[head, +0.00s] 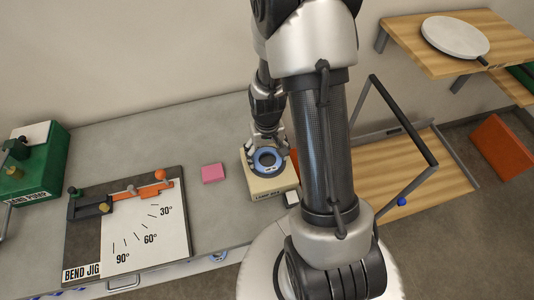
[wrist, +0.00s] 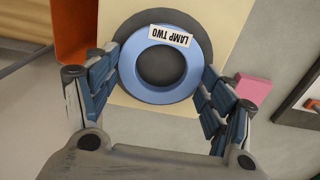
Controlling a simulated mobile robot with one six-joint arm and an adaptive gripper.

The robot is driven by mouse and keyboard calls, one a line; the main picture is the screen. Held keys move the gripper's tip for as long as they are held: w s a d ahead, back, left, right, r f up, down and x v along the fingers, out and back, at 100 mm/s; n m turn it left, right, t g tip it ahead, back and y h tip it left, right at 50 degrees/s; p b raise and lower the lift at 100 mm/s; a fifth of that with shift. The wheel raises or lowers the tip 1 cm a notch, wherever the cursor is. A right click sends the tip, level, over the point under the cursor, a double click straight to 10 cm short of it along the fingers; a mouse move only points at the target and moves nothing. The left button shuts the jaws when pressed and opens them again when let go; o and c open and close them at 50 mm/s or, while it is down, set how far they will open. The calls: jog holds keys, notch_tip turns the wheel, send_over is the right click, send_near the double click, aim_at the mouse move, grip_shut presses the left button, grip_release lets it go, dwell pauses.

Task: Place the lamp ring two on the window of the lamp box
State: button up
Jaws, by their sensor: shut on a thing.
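The lamp ring two is a light blue ring labelled LAMP TWO (wrist: 160,96). It also shows in the head view (head: 256,163). My gripper (head: 268,158) is shut on it, with a finger on each side of the ring in the wrist view (wrist: 160,68). The lamp box (head: 262,187) is a cream box on the bench, under the ring. Its window (wrist: 160,16) shows as a dark grey disc behind the ring, which covers much of it. The disc shows more beyond the labelled side. I cannot tell whether the ring touches the box.
A pink block (head: 213,173) lies left of the lamp box. An orange bin (wrist: 75,30) stands close by the box. The bend jig (head: 130,225) is farther left, beside the green hand pump (head: 40,165). A wooden shelf (head: 400,180) is at right.

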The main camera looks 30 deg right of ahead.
jog(key=shift+f, duration=0.2)
jog(key=o, duration=1)
jog(key=shift+o, duration=0.2)
jog(key=s+a+r+n+t+p, duration=0.1)
jog(key=s+a+r, duration=0.15)
jog(key=r, duration=1.05)
jog(key=s+a+r+n+t+p, duration=0.15)
jog(key=a+r, duration=0.25)
jog(key=r, duration=0.9)
jog(key=s+a+r+t, duration=0.2)
jog(key=s+a+r, duration=0.2)
jog(key=s, duration=0.6)
notch_tip(320, 180, up, 2)
jog(key=shift+a+r+n, duration=0.15)
jog(key=shift+r+n, duration=0.05)
jog(key=shift+n, duration=0.15)
